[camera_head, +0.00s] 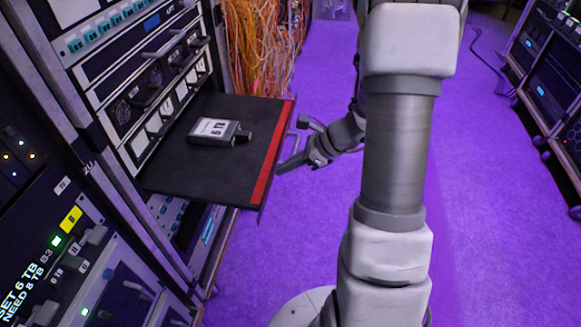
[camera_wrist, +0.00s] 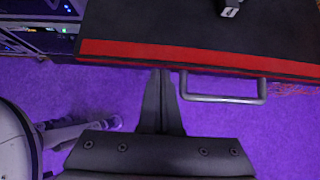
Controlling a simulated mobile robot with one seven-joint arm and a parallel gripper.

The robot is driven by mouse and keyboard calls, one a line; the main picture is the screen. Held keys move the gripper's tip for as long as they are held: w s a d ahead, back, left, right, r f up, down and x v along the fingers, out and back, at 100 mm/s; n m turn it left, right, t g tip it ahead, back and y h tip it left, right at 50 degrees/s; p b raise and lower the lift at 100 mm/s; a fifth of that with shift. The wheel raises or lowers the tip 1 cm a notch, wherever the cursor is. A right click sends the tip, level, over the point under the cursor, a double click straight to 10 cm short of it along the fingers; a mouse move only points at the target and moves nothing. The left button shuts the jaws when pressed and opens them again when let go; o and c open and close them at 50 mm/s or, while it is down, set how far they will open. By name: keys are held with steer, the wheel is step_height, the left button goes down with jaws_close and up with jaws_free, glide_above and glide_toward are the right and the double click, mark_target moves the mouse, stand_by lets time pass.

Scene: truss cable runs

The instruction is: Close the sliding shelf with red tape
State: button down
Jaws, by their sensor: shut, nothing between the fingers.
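The sliding shelf (camera_head: 190,160) is a black tray pulled out of the rack at the left, with red tape (camera_head: 271,155) along its front edge. In the wrist view the red tape (camera_wrist: 200,55) runs across the top, with a grey bar handle (camera_wrist: 225,99) below it. My gripper (camera_head: 282,170) is shut and empty, just in front of the shelf's front edge. In the wrist view the shut fingertips (camera_wrist: 160,72) reach close to the front edge, left of the handle. I cannot tell whether they touch it.
Another equipment rack (camera_head: 550,70) stands at the right. The purple floor (camera_head: 490,220) between the racks is mostly clear.

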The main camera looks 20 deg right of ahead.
mark_target(172, 155)
steer(key=shift+a, duration=0.1)
steer(key=w+a, duration=0.5)
steer(key=a, duration=0.2)
steer(key=w+a+p, duration=0.1)
steer(key=w+a, duration=0.4)
steer(key=a, duration=0.3)
steer(key=w+a+p, duration=0.1)
steer(key=w+a, duration=0.4)
steer(key=a, duration=0.3)
steer(key=shift+w, duration=0.3)
steer(key=shift+w+a+r, duration=0.1)
steer(key=shift+w+a, duration=0.1)
steer(key=shift+a, duration=0.05)
steer(key=shift+a, duration=0.15)
